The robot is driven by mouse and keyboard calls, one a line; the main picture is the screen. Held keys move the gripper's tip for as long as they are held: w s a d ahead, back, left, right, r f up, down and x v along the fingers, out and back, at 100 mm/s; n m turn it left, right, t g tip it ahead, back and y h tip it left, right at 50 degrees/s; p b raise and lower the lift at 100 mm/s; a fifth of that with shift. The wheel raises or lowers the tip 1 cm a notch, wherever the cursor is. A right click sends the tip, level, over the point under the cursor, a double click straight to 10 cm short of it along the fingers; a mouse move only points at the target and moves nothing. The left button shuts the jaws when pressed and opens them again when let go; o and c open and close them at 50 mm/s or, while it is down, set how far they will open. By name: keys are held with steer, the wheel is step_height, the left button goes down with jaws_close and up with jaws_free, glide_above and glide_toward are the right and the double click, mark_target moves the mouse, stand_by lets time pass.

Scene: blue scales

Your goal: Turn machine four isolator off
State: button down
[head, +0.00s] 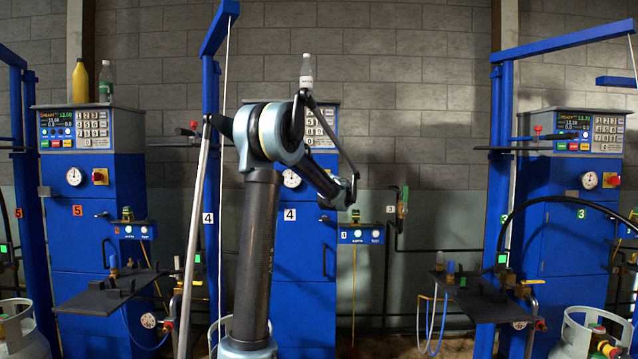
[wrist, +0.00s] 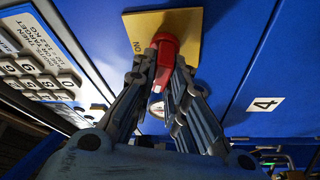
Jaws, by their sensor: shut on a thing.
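The machine four isolator is a red handle (wrist: 166,48) on a yellow plate (wrist: 190,24), at the top middle of the wrist view. The letters ON show on the plate to the left of the handle. My gripper (wrist: 162,68) is shut on the red handle, one finger on each side. The fingers hide part of the handle, so its exact turn is hard to tell. In the head view the blue machine four cabinet (head: 290,250) stands in the middle behind my arm, which hides the isolator.
In the wrist view a keypad (wrist: 35,70) lies left and a number 4 label (wrist: 266,104) right. A clear bottle (head: 306,72) stands on top of machine four. Machine five (head: 95,210) is at left and machine three (head: 580,230) at right, each with a shelf in front.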

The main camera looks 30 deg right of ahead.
steer(key=shift+w+a+f+n+g+y, duration=0.1)
steer(key=shift+n+g+y, duration=0.1)
steer(key=shift+n, duration=0.45)
steer(key=shift+s+a+f+n+g+y, duration=0.1)
steer(key=shift+n+g, duration=0.1)
steer(key=shift+n, duration=0.4)
steer(key=shift+w+a+n+g+y, duration=0.1)
steer(key=shift+n+g, duration=0.1)
steer(key=shift+n, duration=0.45)
steer(key=c, duration=1.6)
jaws_free()
steer(key=shift+d, duration=0.1)
steer(key=s+a, duration=0.2)
steer(key=s, duration=0.9)
steer(key=shift+s, duration=0.3)
steer(key=shift+a, duration=0.1)
